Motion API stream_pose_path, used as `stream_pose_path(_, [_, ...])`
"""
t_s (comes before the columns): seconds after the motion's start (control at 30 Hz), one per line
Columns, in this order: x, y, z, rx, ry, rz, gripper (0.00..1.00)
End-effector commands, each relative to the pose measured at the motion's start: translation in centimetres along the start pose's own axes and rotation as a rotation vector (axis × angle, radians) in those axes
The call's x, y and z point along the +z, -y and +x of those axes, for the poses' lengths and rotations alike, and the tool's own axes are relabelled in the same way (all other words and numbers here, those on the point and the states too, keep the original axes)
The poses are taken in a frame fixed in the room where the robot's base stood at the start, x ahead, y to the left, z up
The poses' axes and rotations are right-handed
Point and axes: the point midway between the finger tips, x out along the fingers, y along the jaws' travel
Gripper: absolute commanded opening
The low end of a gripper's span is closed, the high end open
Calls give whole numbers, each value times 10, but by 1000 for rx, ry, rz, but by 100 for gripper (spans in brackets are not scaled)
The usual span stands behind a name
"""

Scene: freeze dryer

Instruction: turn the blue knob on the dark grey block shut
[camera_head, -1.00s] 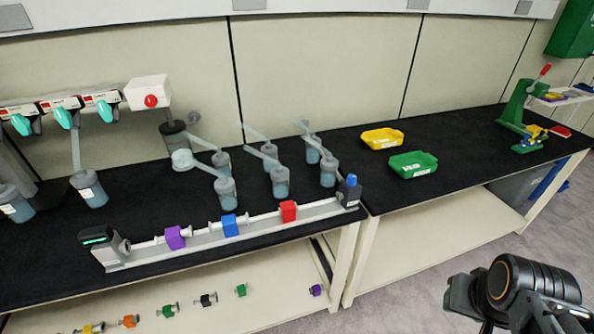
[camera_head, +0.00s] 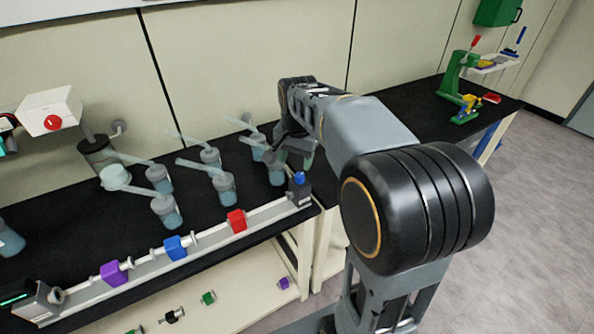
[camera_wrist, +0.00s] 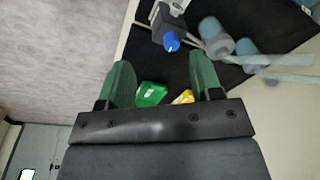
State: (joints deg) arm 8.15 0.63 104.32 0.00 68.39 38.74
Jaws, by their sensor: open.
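The blue knob (camera_head: 299,178) sits on top of the dark grey block (camera_head: 299,195) at the right end of the long rail. The knob (camera_wrist: 171,42) and block (camera_wrist: 170,22) also show in the wrist view, beyond the fingertips. My gripper (camera_head: 298,153) is just above and behind the knob in the head view, apart from it. In the wrist view my gripper (camera_wrist: 161,62) is open and empty, its two green fingers spread wide. The knob lies ahead of the gap, nearer the right finger's side. My arm covers part of the bench.
The rail (camera_head: 203,240) carries red (camera_head: 237,220), blue (camera_head: 176,247) and purple (camera_head: 114,273) blocks. Several blue-grey flasks (camera_head: 222,187) stand behind it.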

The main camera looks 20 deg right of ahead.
Motion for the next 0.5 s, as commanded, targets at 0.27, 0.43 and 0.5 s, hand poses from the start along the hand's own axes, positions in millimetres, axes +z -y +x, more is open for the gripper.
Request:
stream_pose_path(0.27, [-67, 20, 7, 73, 63, 351, 59])
stream_pose_path(0.43, [-80, 21, 18, 92, 74, 431, 59])
stream_pose_path(0.5, [-81, 20, 27, 94, 76, 442, 59])
